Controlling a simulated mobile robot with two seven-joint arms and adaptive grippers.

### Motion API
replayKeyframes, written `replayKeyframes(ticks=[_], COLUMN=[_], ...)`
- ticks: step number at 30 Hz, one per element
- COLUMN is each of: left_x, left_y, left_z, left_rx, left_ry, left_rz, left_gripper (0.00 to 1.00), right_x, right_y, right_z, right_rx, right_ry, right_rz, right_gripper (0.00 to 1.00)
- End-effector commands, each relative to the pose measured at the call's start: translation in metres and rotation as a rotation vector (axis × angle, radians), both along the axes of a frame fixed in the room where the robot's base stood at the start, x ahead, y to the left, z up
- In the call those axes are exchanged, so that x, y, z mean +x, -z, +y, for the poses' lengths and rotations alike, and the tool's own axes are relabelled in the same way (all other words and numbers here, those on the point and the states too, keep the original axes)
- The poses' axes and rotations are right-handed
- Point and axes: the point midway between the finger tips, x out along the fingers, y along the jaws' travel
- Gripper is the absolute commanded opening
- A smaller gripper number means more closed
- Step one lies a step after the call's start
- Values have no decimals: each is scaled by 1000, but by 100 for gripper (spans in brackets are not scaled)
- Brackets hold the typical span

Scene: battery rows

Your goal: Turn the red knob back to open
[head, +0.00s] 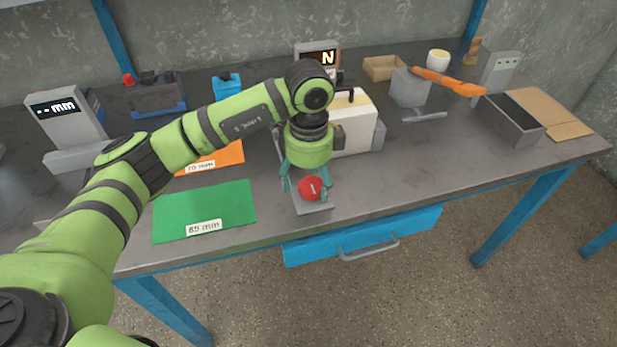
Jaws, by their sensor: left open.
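The red knob (310,188) sits on a small grey plate (318,208) near the front edge of the bench, in front of a cream and grey machine (354,122). It is round, with a short pale mark on its face. My left gripper (308,190) points down over the knob, its teal fingers open, one on each side of it. Whether the fingers touch the knob I cannot tell. My left arm hides part of the machine behind. My right gripper is not in view.
An orange-handled tool (447,81) rests on a grey block (408,88) at right. A grey bin (514,118) stands further right. A blue drawer (361,238) hangs below the bench edge.

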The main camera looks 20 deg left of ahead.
Motion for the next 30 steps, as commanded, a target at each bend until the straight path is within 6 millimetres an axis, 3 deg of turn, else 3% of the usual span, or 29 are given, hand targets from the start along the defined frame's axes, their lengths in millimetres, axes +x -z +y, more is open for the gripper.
replayKeyframes(ticks=[5,18,24,30], left_x=[0,0,0,0], left_y=[-13,-101,-118,-120], left_z=[-1,2,2,2], left_rx=[-2,-1,0,0], left_ry=[3,-2,-3,-3], left_rz=[-1,-5,-2,0], left_gripper=[74,74,74,74], right_x=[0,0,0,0], right_y=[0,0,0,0], right_z=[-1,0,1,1], right_rx=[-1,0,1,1], right_ry=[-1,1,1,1], right_rz=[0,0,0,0], right_gripper=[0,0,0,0])
